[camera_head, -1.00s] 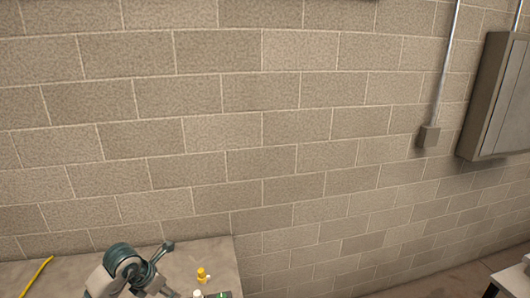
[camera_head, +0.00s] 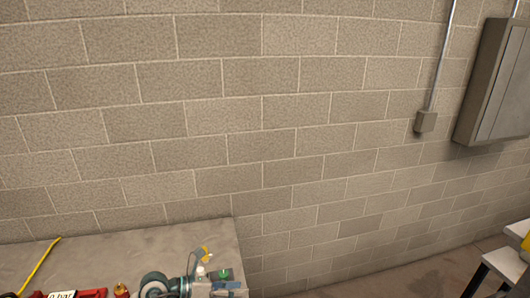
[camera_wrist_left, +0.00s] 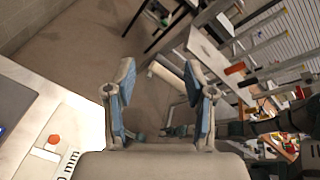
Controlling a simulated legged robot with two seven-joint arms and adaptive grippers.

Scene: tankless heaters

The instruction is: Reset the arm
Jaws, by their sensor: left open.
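My left gripper (camera_wrist_left: 161,90) shows in the left wrist view with its two blue-padded fingers spread apart. It is open, with nothing between the fingers. In the head view, part of my left arm (camera_head: 155,285) shows at the bottom edge, low over the front of a worktop (camera_head: 130,252). My left fingertips are hard to make out there among small items. My right gripper is not in view.
A small yellow part (camera_head: 206,252) and a green part (camera_head: 225,273) are beside my left arm. A red item (camera_head: 92,293) and a yellow cord (camera_head: 40,264) lie further left. A block wall (camera_head: 260,120) stands behind, with a grey wall cabinet (camera_head: 495,85) at right.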

